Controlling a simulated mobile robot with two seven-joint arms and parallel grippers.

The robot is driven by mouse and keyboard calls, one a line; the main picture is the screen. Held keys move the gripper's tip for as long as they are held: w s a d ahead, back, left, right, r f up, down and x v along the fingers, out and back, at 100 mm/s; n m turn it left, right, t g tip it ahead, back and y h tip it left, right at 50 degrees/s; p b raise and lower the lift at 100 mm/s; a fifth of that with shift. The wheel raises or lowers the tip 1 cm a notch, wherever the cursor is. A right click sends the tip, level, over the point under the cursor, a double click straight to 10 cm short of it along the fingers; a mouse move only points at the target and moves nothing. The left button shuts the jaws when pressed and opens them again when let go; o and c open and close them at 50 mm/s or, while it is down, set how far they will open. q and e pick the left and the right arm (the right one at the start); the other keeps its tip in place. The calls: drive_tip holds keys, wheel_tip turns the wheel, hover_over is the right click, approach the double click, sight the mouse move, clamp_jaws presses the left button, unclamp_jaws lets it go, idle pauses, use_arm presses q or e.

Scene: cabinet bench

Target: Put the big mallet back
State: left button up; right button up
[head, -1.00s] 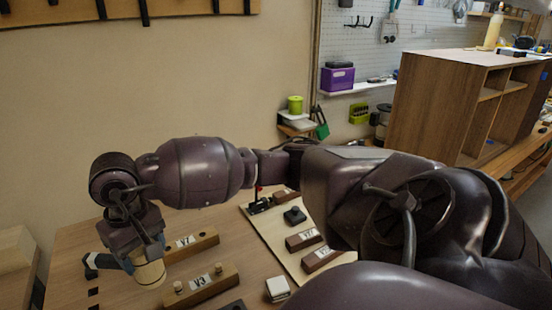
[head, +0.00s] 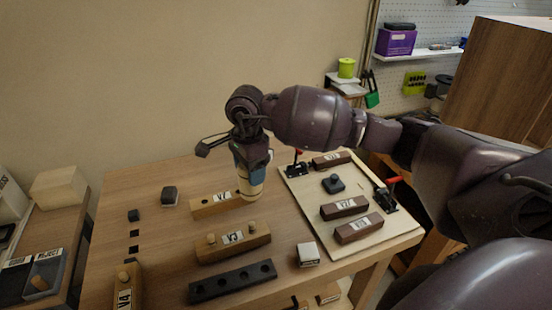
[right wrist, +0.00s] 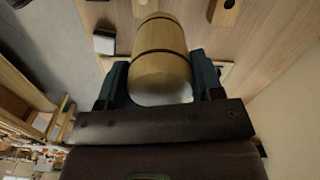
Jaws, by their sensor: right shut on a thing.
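My right gripper (head: 250,160) is shut on a thick pale wooden cylinder with dark bands (head: 250,188), which looks like the big mallet's head. It hangs upright in the head view, in front of the right end of a labelled wooden block (head: 208,206). I cannot tell its height above the table. In the right wrist view the cylinder (right wrist: 160,55) sits between the two dark fingers (right wrist: 160,85). The mallet's handle cannot be made out. My left gripper is not in view.
Wooden blocks marked V3 (head: 215,251) and V4 (head: 122,298) and a black block with holes (head: 205,293) stand on the table (head: 165,225). A pale board (head: 298,193) with brown blocks and red-handled clamps lies right. A small white-topped block (head: 307,254) is nearby.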

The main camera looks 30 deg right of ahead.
sight(272, 151)
drive_tip(key=w+d+m, duration=0.1)
drive_tip(key=m, duration=0.3)
drive_tip(key=w+d+f+m, duration=0.1)
drive_tip(key=d+m, duration=0.1)
drive_tip(key=m, duration=0.2)
drive_tip(key=w+d+f+m, duration=0.1)
drive_tip(key=d+m, duration=0.1)
drive_tip(key=m, duration=0.2)
drive_tip(key=shift+w+f, duration=0.25)
drive_tip(key=d+m, duration=0.1)
drive_tip(key=m, duration=0.2)
drive_tip(key=w+d+f+m, duration=0.1)
drive_tip(key=d+m, duration=0.1)
drive_tip(key=m, duration=0.2)
drive_tip(key=w+d+f+m, duration=0.1)
drive_tip(key=d+m, duration=0.1)
drive_tip(key=m, duration=0.2)
drive_tip(key=shift+w+f, duration=0.15)
drive_tip(key=shift+f, duration=0.1)
wheel_tip(272, 151, down, 7)
drive_tip(key=d+m+b, duration=0.2)
drive_tip(key=m+b, duration=0.2)
drive_tip(key=shift+w, duration=0.3)
drive_tip(key=shift+a, duration=0.1)
idle(0.6)
drive_tip(key=shift+f, duration=0.4)
